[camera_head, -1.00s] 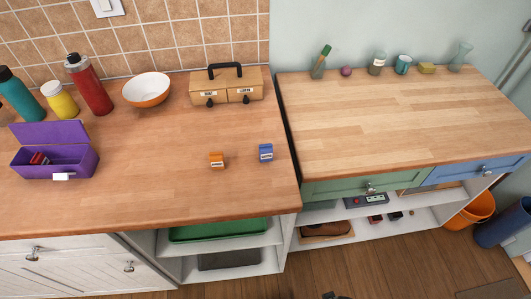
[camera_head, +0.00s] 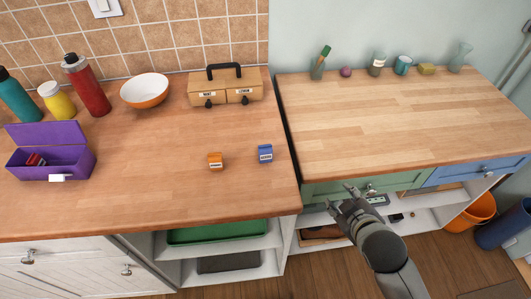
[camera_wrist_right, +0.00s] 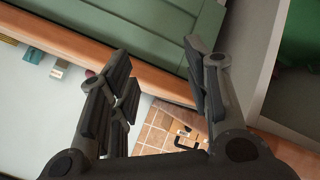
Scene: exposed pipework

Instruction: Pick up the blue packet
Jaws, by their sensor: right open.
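The small blue packet (camera_head: 265,153) stands on the left wooden counter (camera_head: 150,205), near its right end, in the head view. A similar orange packet (camera_head: 215,161) stands to its left, apart from it. My right gripper (camera_head: 341,197) is open and empty in front of the green drawer, below and to the right of the blue packet. In the right wrist view, its open fingers (camera_wrist_right: 160,85) have nothing between them, and I cannot make out the blue packet there. My left gripper is not in view.
A white and orange bowl (camera_head: 145,90), bottles and an open purple box (camera_head: 52,163) are to the left. The right counter (camera_head: 400,115) is mostly clear. A green drawer (camera_wrist_right: 160,25) is close to the right gripper.

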